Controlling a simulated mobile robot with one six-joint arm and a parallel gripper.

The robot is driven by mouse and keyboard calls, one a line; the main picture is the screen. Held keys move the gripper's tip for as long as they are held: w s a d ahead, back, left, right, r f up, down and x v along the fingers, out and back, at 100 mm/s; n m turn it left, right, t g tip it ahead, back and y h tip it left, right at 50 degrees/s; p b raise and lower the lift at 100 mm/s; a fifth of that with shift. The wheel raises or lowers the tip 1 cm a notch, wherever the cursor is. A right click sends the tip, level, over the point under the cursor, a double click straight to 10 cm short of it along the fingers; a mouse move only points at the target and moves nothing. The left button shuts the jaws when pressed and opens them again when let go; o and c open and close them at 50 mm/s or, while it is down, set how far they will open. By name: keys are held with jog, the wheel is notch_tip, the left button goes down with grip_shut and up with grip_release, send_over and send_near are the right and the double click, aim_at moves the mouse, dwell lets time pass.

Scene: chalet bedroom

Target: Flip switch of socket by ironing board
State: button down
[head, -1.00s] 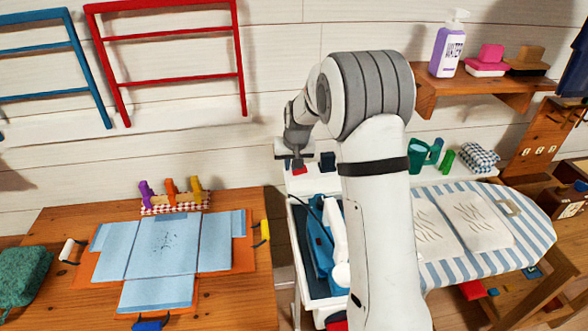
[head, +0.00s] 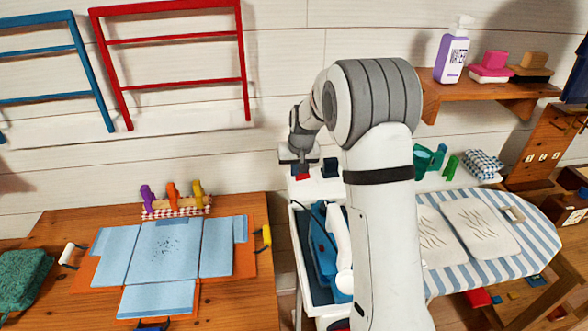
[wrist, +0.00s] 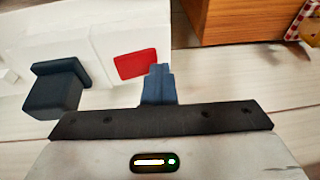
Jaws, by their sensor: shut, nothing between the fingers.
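The socket's red switch (wrist: 135,64) sits on a white surface (wrist: 108,40) in the wrist view, with a dark plug (wrist: 57,88) to its left. In the head view the red switch (head: 302,177) shows just below my gripper (head: 299,160), and the dark plug (head: 331,168) is to its right. My gripper's closed fingers (wrist: 158,82) are just right of the switch in the wrist view. They appear close to it, but I cannot tell whether they touch. The striped ironing board (head: 535,240) lies to the right, partly behind my arm.
A blue iron (head: 322,245) lies in a dark tray below the socket. A shelf (head: 490,88) with bottle and brushes is on the wall at upper right. Green items (head: 430,158) stand behind the board.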

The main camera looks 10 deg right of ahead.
jog(key=r+p, duration=0.1)
jog(key=r, duration=0.1)
jog(key=r+p, duration=0.1)
jog(key=r, duration=0.1)
jog(key=shift+a+r+p, duration=0.1)
jog(key=shift+a+p, duration=0.2)
jog(key=shift+a, duration=0.1)
jog(key=s+a+r+b, duration=0.2)
jog(key=s+a+r, duration=0.1)
jog(key=r, duration=0.6)
jog(key=s+d, duration=0.4)
jog(key=s, duration=1.3)
jog(key=s+d+h, duration=0.1)
jog(key=s+d, duration=0.2)
jog(key=s, duration=1.3)
jog(key=shift+s+d+f+g, duration=0.25)
jog(key=shift+s+d+g, duration=0.05)
jog(key=shift+s+d, duration=0.1)
